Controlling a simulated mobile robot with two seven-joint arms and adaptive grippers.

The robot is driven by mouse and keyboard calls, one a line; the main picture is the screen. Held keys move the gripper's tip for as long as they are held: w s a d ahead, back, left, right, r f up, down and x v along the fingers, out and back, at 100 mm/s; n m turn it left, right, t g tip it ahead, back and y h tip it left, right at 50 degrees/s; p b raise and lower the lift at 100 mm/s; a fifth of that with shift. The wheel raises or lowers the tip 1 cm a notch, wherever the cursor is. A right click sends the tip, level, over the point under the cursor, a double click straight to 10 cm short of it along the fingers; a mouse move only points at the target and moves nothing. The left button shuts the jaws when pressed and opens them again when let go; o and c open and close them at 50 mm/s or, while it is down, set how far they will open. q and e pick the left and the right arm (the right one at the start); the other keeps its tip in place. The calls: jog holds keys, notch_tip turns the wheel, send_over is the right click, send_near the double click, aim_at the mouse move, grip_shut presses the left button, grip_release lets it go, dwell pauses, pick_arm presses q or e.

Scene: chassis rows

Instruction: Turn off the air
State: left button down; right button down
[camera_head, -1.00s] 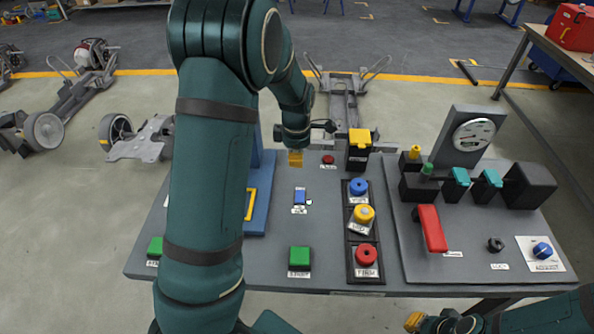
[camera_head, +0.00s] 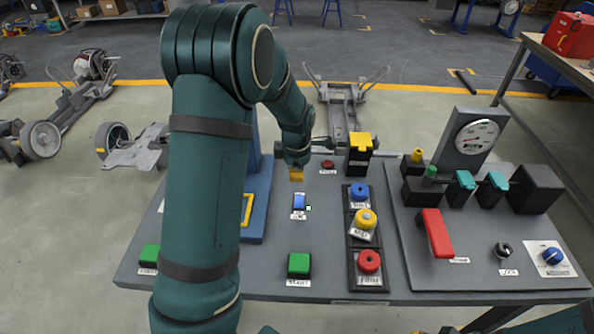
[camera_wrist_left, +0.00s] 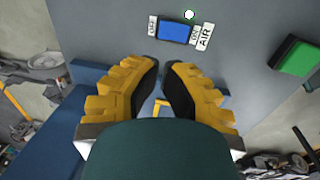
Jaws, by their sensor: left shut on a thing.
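The AIR switch is a small blue rocker (camera_head: 299,201) on the grey panel top, with a white label below it. In the left wrist view the blue rocker (camera_wrist_left: 173,31) lies between small OFF and ON plates, beside the AIR label. I cannot tell which side is pressed. My left gripper (camera_head: 296,175) points down just behind the switch in the head view. In the wrist view its yellow, dark-padded fingers (camera_wrist_left: 165,66) are close together, short of the rocker and apart from it. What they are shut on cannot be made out. My right gripper is out of frame.
A blue stand (camera_head: 257,195) rises left of the switch. A green START button (camera_head: 299,264) lies in front. A strip with blue, yellow and red knobs (camera_head: 368,262) lies right. A yellow-topped black box (camera_head: 359,150) and small red button (camera_head: 327,164) are behind.

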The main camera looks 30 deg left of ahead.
aim_at(297, 195)
pick_arm(q)
jog(key=f, duration=0.3)
jog(key=f+b, duration=0.1)
jog(key=f, duration=0.2)
jog(key=w+f+b, duration=0.1)
jog(key=f, duration=0.2)
jog(key=shift+a+f, duration=0.35)
jog(key=shift+f, duration=0.05)
